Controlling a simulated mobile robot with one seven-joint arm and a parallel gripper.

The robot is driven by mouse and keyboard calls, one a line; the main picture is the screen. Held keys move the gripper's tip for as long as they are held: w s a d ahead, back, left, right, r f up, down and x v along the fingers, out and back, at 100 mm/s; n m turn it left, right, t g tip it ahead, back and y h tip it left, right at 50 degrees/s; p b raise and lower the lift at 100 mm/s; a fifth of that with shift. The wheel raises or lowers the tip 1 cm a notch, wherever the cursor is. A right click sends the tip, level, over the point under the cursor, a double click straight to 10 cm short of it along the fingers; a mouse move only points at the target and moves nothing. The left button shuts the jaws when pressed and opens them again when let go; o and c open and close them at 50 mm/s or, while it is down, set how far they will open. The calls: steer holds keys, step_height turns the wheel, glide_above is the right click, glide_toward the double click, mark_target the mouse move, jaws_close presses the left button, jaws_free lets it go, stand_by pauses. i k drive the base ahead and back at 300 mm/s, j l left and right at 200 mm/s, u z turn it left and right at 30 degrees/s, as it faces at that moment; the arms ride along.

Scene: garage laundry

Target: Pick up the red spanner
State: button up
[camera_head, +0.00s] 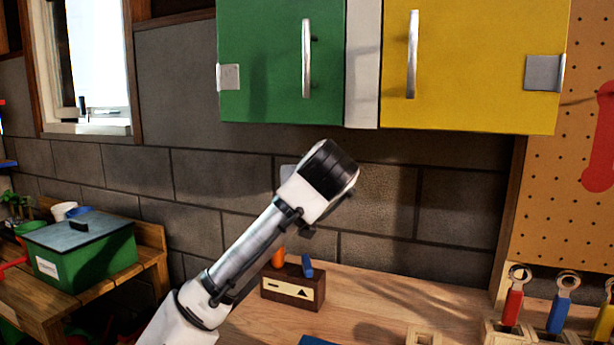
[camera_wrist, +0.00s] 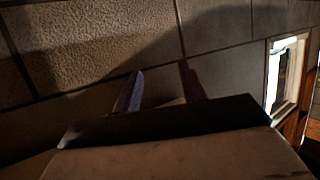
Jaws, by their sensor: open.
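A spanner with a red handle and a metal ring end (camera_head: 514,298) stands upright in a wooden holder (camera_head: 498,333) at the lower right of the head view. It is not in the wrist view. My gripper (camera_wrist: 160,68) shows in the wrist view with its two fingers apart and nothing between them, facing the grey block wall. In the head view my arm rises across the middle, well left of and above the spanner; the fingers cannot be made out there.
A blue-handled spanner (camera_head: 559,305) and a yellow-handled one (camera_head: 605,318) stand right of the red one. A wooden block (camera_head: 292,289) sits on the workbench (camera_head: 380,297). Green (camera_head: 265,60) and yellow (camera_head: 480,70) cabinets hang above. A pegboard (camera_head: 560,190) bears a red shape (camera_head: 601,150).

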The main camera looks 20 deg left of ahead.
mark_target(514, 297)
steer(key=k+l, duration=0.7)
steer(key=k, duration=0.2)
